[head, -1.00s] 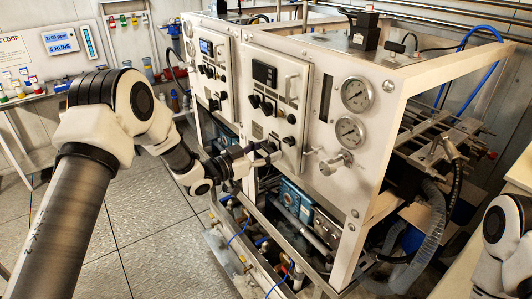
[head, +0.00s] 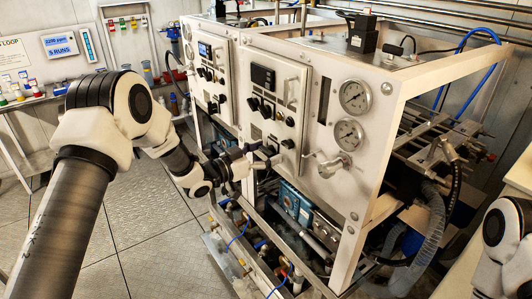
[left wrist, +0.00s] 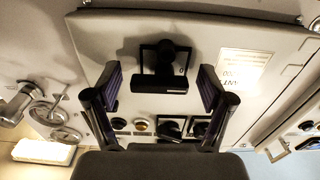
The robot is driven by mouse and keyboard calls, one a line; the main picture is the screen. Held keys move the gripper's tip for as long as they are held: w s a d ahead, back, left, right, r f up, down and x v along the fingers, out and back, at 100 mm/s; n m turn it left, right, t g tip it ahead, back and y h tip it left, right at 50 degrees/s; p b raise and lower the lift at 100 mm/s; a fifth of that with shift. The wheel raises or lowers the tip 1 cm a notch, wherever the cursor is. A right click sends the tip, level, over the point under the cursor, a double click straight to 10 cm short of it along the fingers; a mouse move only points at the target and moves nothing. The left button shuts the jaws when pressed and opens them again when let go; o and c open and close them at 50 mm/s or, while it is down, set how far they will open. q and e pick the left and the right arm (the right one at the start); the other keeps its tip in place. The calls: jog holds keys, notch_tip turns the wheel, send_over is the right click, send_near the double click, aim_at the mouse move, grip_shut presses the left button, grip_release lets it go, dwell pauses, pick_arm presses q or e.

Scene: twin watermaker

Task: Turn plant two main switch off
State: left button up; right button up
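A black rotary switch with a bar-shaped handle (left wrist: 162,84) sits on a dark square plate on the white panel in the left wrist view. A white label, partly readable as "ANT", is beside it. My left gripper (left wrist: 158,76) is open, with one finger on each side of the switch and visible gaps to the handle. In the head view my left gripper (head: 264,156) is at the lower part of the nearer control panel (head: 281,81), and the switch itself is hidden or too small to tell there. My right gripper is out of view.
Several black knobs are on the same panel, with a display (head: 263,76) above. Two pressure gauges (head: 355,97) and a valve handle (head: 334,165) are to the right. A second control panel (head: 208,75) is farther left. Pipes and hoses fill the frame below. The floor at left is clear.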

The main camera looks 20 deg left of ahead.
pick_arm(q)
jog(key=v, duration=1.2)
jog(key=shift+a+f, duration=0.1)
jog(key=shift+f, duration=0.05)
